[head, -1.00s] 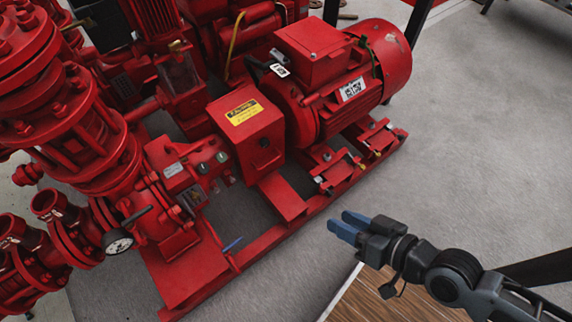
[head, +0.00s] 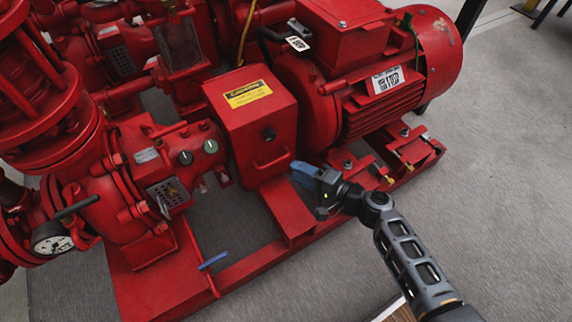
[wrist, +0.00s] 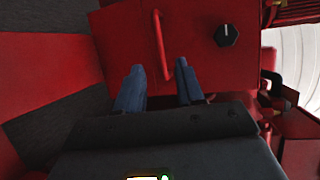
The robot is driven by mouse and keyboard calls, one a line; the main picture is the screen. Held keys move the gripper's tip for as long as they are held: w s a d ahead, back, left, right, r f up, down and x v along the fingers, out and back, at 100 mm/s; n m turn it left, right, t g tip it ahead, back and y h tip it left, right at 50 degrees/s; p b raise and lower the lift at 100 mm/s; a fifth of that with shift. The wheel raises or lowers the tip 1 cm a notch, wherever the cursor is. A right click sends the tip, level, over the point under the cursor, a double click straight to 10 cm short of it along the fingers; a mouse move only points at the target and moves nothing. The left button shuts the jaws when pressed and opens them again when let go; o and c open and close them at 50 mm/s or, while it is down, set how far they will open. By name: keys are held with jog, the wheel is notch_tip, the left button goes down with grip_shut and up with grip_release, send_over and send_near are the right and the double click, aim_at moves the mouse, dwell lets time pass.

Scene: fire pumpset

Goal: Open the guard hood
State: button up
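The guard hood (head: 240,122) is a red box with a yellow caution label, between the pump and the motor. It appears closed. Its front face carries a black knob (head: 268,134) and a red bar handle (head: 271,162). My gripper (head: 298,172) is just right of the handle in the head view, its blue fingers toward the hood. In the wrist view my gripper (wrist: 159,70) is open, and the lower end of the handle (wrist: 160,42) shows between the fingertips. The knob (wrist: 227,35) is right of it. I cannot tell whether the fingers touch the handle.
The red motor (head: 385,85) stands right of the hood, and the pump (head: 120,195) with its gauge (head: 52,239) stands left. A red base frame (head: 290,228) runs below. Grey floor at the right is clear.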

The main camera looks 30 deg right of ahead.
jog(key=b+x, duration=0.1)
jog(key=x, duration=0.6)
grip_shut()
dwell(0.3)
dwell(0.3)
